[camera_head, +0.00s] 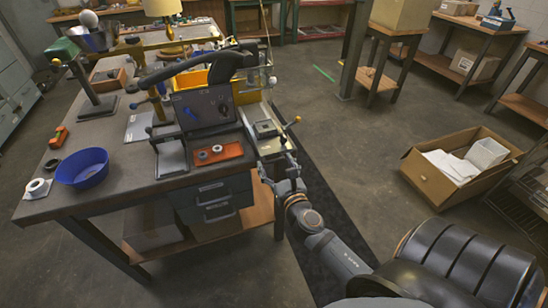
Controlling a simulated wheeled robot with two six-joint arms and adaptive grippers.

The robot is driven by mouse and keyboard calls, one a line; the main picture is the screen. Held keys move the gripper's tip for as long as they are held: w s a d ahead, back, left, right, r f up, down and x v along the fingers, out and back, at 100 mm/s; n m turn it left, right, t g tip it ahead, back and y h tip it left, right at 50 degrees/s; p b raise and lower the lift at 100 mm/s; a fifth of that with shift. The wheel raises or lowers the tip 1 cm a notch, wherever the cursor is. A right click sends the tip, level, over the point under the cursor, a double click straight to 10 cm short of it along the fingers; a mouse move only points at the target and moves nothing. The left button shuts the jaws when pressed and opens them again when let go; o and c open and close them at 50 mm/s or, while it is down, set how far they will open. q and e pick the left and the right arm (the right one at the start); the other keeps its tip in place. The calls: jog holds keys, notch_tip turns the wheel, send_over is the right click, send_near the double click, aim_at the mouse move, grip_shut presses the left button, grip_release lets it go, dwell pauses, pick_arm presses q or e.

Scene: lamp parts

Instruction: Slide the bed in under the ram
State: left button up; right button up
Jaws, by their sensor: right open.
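The pale sliding bed (269,146) sticks out at the right end of the workbench, toward my right arm. A small grey square block (266,128) sits on it. A dark upright panel and frame (203,106) stands on the bench to the left of the bed. I cannot clearly make out the ram among the dark parts there. My right gripper (278,168) is open and empty at the near end of the bed. Its fingers point toward the bed; I cannot tell whether they touch it. My left gripper is not in view.
The workbench (118,166) holds a blue bowl (82,167) and an orange tray (217,155). An open cardboard box (432,181) stands on the floor at right. The floor between is clear.

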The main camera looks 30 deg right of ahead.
jog(key=shift+x, duration=0.8)
